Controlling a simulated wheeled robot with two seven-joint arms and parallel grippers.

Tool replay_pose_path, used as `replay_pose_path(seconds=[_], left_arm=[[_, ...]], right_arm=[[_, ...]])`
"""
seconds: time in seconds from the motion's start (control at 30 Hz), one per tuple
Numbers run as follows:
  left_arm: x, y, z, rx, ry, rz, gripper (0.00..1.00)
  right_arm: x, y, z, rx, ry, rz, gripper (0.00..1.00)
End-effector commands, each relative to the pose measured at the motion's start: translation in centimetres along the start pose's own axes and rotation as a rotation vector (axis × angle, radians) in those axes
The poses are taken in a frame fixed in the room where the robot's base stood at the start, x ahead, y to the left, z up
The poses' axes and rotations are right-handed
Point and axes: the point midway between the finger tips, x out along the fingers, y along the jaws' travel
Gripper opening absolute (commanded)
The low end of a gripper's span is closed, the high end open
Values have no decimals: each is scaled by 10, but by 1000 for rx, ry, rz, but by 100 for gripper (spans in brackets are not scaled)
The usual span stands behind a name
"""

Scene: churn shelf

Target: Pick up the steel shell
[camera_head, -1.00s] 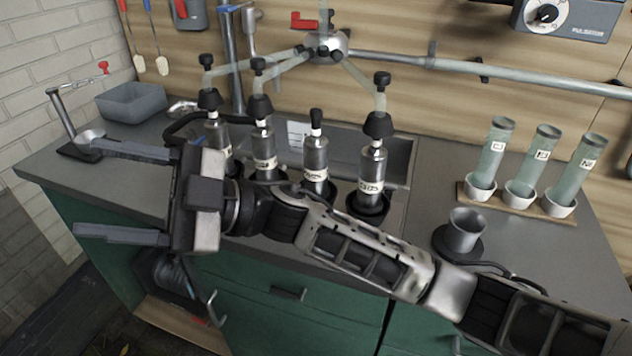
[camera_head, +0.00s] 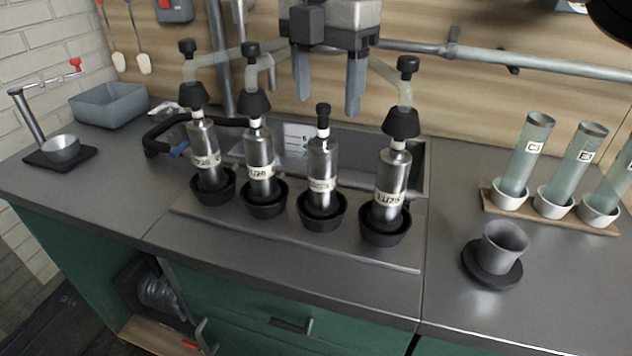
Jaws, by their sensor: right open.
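Several upright steel shells with white labels stand in black cups in a row on the counter. The far left one (camera_head: 204,148), the second (camera_head: 259,158) and the far right one (camera_head: 392,180) have black caps joined to pale tubes. The third shell (camera_head: 322,162) has only a small black top and no tube. My right gripper (camera_head: 328,95) comes in from the top and points down. Its two fingers are apart with nothing held, just above the third shell's top in the picture; the depth between them is hard to judge. My left gripper is out of view.
A grey cup (camera_head: 503,243) on a black base and a wooden rack (camera_head: 552,211) with green tubes stand at the right. A grey bin (camera_head: 108,103) and a small cranked device (camera_head: 60,149) are at the left.

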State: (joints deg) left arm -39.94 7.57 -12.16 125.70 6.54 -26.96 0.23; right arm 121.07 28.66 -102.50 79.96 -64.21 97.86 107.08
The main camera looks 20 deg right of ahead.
Motion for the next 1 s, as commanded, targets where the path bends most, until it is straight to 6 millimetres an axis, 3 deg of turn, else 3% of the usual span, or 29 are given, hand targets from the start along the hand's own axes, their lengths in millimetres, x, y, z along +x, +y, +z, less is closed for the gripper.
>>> replay_pose_path(seconds=[0.43, 0.73, 0.77, 0.9, 1.0], left_arm=[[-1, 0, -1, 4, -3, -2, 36], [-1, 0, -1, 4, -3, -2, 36], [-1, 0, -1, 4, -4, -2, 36], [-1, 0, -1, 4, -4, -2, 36], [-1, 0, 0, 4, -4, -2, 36]], right_arm=[[59, -1, -7, -7, 6, -2, 64], [66, -1, -7, -8, 6, 1, 64], [66, -1, -7, -8, 6, 1, 61], [66, -1, -7, -8, 6, 1, 22], [65, -1, -7, -9, 6, 1, 0]])
